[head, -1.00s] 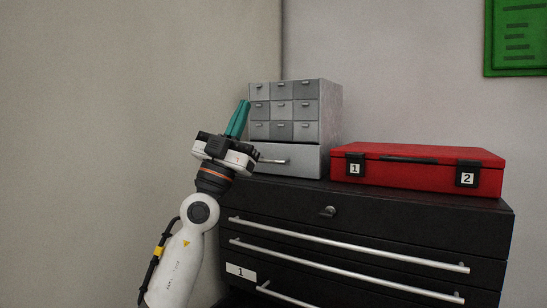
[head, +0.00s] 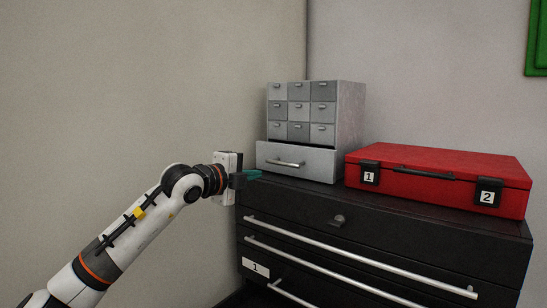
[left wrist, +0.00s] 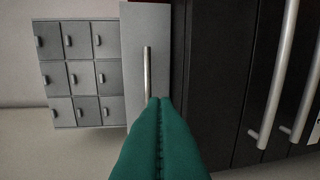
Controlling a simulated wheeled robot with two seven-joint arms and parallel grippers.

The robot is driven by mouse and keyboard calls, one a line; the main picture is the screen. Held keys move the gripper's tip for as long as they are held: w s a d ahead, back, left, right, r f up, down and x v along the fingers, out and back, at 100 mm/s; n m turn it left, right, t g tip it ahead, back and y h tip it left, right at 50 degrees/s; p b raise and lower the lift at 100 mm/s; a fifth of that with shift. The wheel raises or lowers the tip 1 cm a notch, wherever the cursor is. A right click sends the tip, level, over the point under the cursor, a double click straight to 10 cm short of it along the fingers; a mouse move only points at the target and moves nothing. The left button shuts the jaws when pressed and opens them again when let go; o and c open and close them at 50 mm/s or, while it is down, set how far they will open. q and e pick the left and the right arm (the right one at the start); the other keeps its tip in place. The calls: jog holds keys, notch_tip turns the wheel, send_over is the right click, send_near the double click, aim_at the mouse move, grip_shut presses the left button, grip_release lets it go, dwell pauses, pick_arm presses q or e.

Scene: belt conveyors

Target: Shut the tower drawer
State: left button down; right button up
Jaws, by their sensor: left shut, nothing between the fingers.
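The grey drawer tower (head: 350,125) stands on top of the black cabinet. Its wide bottom drawer (head: 330,163) sticks out a little in front of the small drawers above it and has a silver bar handle (head: 286,163). My left gripper (head: 257,174) is shut and empty, its teal fingers pointing at the lower left of that drawer's front. In the left wrist view the closed fingertips (left wrist: 160,101) overlap one end of the drawer's handle (left wrist: 148,70); whether they touch it I cannot tell. My right gripper is not in view.
A red case (head: 440,165) labelled 1 and 2 lies on the cabinet right of the tower. The black cabinet (head: 300,205) has long silver handles on its front. Walls stand behind and to the left.

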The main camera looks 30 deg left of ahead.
aim_at(281, 164)
pick_arm(q)
jog(key=w+p, duration=0.1)
jog(key=w, duration=0.1)
jog(key=w+p, duration=0.2)
jog(key=w, duration=0.1)
jog(key=w+p, duration=0.1)
jog(key=w, duration=0.2)
jog(key=shift+w+d+r+p, duration=0.15)
jog(key=shift+d+p, duration=0.25)
jog(key=shift+w+d+b, duration=0.1)
jog(key=shift+w+b, duration=0.3)
jog(key=shift+w, duration=0.8)
jog(key=shift+s+r, duration=0.1)
jog(key=shift+r, duration=0.05)
